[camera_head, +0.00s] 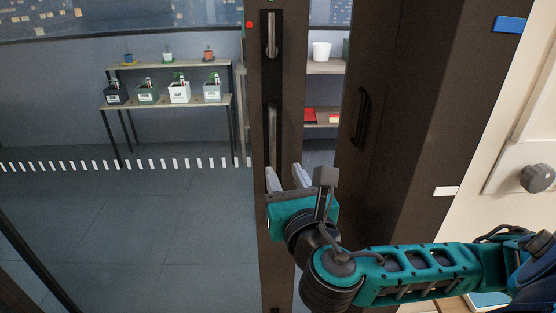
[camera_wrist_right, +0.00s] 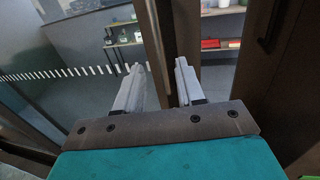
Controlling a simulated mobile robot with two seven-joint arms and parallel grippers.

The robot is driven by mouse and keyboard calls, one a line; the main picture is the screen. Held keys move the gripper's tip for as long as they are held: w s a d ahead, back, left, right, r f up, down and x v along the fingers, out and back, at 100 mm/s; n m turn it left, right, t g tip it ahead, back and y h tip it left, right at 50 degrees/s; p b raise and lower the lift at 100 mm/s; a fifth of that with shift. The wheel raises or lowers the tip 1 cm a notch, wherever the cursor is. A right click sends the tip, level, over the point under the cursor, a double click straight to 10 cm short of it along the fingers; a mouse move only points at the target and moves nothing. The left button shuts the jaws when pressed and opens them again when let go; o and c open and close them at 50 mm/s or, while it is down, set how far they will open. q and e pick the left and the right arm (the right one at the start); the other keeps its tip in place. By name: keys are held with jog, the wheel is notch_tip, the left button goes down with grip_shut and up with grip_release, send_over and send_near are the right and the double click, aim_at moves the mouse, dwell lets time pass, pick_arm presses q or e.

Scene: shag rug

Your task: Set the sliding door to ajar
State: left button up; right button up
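The sliding door is a glass panel with a dark brown upright edge (camera_head: 284,85). It carries a long recessed plate with a grey upper handle (camera_head: 271,35) and a lower grip bar (camera_head: 272,135). A narrow gap between this edge and the dark frame to the right shows shelves behind. My right gripper (camera_head: 288,178) is open and empty, its fingers pointing up at the door edge just below the lower bar. In the right wrist view the fingers (camera_wrist_right: 156,85) stand apart with the brown door edge (camera_wrist_right: 158,45) beyond them. Contact cannot be told. My left gripper is out of view.
A dark panel with a black handle (camera_head: 361,118) stands right of the gap. Behind the glass are a plant stand (camera_head: 170,103) with several pots and shelves (camera_head: 325,68) with a white pot. A white wall with a grey knob (camera_head: 537,178) is at the right.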

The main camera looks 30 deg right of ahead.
jog(key=p+v, duration=0.1)
jog(key=v, duration=0.2)
jog(key=shift+s+a+p, duration=0.1)
jog(key=shift+s+p, duration=0.05)
jog(key=shift+p, duration=0.15)
dwell(0.3)
jog(key=a+f+m+g+y, duration=0.35)
jog(key=f+m, duration=0.35)
jog(key=f, duration=0.3)
jog(key=a+f+m+g+y, duration=0.2)
jog(key=a+f+m+y, duration=0.15)
jog(key=f+m, duration=0.4)
jog(key=s+f+m+y, duration=0.1)
jog(key=s+f+m, duration=0.5)
jog(key=f+m, duration=0.6)
jog(key=m, duration=0.3)
jog(key=shift+g, duration=0.35)
